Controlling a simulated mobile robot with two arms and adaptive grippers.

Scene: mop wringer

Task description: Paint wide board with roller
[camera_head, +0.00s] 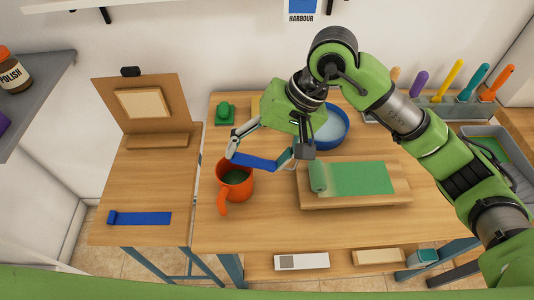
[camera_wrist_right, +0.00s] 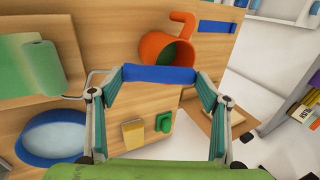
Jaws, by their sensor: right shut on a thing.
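My right gripper (camera_head: 262,160) is shut on the blue handle (camera_head: 253,161) of a paint roller. In the right wrist view the gripper (camera_wrist_right: 160,80) has the blue handle (camera_wrist_right: 160,74) across its fingertips, with a wire running left to the green roller sleeve (camera_wrist_right: 42,66). The sleeve (camera_head: 318,176) sits at the left end of the wide board (camera_head: 352,203), apparently touching it. A green paint band (camera_head: 360,178) runs from the sleeve rightward over most of the board, with bare wood along its edges. My left gripper is not in view.
An orange mug (camera_head: 234,192) with dark green inside stands close to my right gripper. A blue bowl (camera_head: 341,137) stands behind the board. A rack (camera_head: 440,105) of upright coloured handles is at back right. A side table (camera_head: 120,190) at left holds an easel (camera_head: 150,90) and blue strip (camera_head: 145,218).

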